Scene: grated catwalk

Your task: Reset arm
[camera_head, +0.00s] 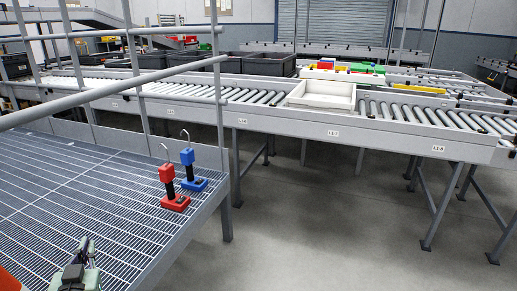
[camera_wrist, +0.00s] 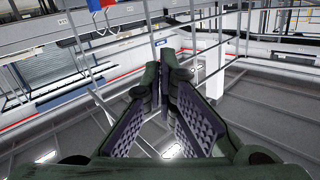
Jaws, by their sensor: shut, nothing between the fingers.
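My gripper (camera_head: 84,246) shows at the lower left of the head view, above the grated catwalk (camera_head: 60,190). In the wrist view my gripper (camera_wrist: 162,62) has its two dark padded fingers drawn together at the tips, with nothing between them. The rest of my arm is mostly outside the head view; an orange patch shows at the bottom left corner.
A red device (camera_head: 174,203) and a blue device (camera_head: 194,184), each with a hook, stand near the catwalk's right edge. Grey railings (camera_head: 140,78) cross above it. Beyond is a roller conveyor (camera_head: 400,112) with a white tray (camera_head: 320,100).

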